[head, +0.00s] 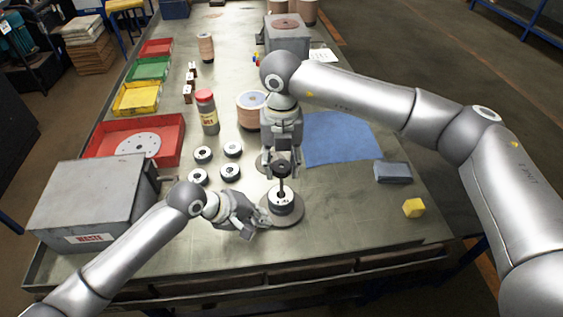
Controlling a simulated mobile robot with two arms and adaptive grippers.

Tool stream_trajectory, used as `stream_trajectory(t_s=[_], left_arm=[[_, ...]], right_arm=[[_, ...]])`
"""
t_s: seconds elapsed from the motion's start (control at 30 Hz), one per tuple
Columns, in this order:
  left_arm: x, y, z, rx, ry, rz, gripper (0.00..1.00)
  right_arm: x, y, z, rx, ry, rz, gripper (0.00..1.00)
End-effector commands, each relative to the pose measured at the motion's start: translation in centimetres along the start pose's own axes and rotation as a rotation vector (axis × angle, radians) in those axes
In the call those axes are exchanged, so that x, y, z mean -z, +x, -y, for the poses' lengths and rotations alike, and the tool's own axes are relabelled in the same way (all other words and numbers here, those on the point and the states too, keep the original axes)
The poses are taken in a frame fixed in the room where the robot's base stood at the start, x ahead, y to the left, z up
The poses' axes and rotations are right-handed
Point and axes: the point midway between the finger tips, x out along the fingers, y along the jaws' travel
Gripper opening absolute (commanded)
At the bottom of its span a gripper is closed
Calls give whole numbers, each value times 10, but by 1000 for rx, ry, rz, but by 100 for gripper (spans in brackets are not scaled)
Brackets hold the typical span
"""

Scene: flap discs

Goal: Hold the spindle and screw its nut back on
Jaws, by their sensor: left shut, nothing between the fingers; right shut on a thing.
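The spindle (281,187) stands upright as a thin dark post on a round base plate (295,221), with a dark disc with a pale label (284,204) around its foot. My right gripper (281,165) points down from above and is shut on a dark round piece, which looks like the nut (283,169), at the top of the post. Whether the nut's thread is engaged I cannot tell. My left gripper (262,226) is shut and empty, low at the left edge of the base plate; whether it touches the plate is unclear.
Several black-rimmed discs (232,149) lie left of the spindle. A red-lidded jar (208,112) stands behind them. A grey waste box (85,205) and red tray (172,133) are at left. A blue cloth (338,138), grey block (393,172) and yellow block (413,208) lie right.

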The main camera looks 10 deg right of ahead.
Motion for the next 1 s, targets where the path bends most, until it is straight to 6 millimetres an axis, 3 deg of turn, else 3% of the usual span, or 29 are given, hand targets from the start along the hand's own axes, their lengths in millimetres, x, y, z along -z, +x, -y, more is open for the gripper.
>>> stream_trajectory(t_s=[0.6,1.0], left_arm=[[0,1,1,2,-1,1,0],[0,1,1,1,-1,1,0]], right_arm=[[1,3,0,3,658,-4,20],[1,4,0,4,748,-4,20]])
